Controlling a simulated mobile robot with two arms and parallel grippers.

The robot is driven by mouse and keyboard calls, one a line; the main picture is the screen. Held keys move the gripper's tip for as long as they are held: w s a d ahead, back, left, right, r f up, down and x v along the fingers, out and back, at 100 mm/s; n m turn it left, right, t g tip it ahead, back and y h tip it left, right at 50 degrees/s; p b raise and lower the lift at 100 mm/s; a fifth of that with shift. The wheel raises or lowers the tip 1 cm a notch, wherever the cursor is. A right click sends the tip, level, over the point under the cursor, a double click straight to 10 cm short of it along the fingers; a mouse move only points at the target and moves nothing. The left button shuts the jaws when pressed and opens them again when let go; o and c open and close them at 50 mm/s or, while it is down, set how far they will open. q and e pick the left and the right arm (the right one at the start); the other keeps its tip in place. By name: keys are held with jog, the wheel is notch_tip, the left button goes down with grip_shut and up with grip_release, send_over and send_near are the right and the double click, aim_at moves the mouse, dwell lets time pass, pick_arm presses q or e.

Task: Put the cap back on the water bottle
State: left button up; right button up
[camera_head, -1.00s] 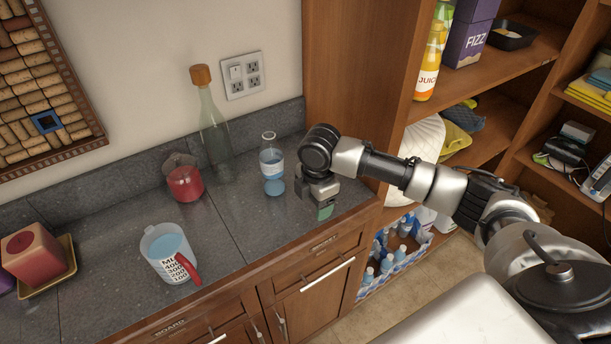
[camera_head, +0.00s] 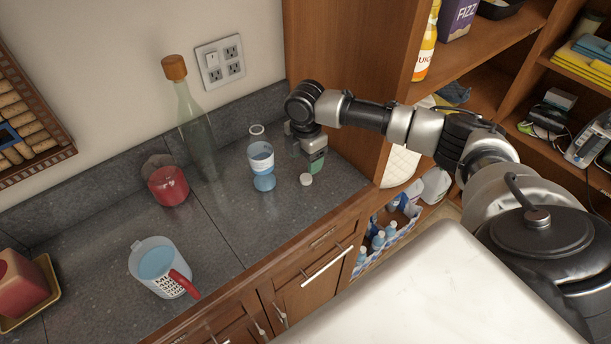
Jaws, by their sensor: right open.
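The water bottle (camera_head: 262,165) stands upright on the dark counter, clear with a pale label and blue water low inside. Its mouth shows no cap. A small white cap (camera_head: 306,180) lies on the counter to the right of the bottle, near the front edge. My right gripper (camera_head: 316,165) points down just behind and slightly right of the cap, apart from the bottle. It is open and I see nothing held in it. The finger gap is hard to make out from this angle. My left gripper is out of view.
A measuring jug (camera_head: 160,268) with a red handle stands at front left. A wooden cabinet side (camera_head: 345,60) rises right of the counter. The counter around the jug is mostly clear.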

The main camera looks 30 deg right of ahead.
aim_at(304, 178)
jog(key=shift+s+f, duration=0.1)
jog(key=shift+f, duration=0.8)
jog(key=shift+f+p, duration=0.3)
jog(key=shift+p, duration=0.15)
notch_tip(304, 178, down, 4)
jog(key=shift+a+r+p, duration=0.15)
jog(key=shift+p, duration=0.5)
jog(key=shift+w+f, duration=0.2)
jog(key=shift+f, duration=0.2)
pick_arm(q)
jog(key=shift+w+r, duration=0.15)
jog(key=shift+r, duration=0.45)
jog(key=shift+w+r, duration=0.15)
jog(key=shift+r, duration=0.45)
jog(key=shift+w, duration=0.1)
pick_arm(e)
jog(key=c, duration=1)
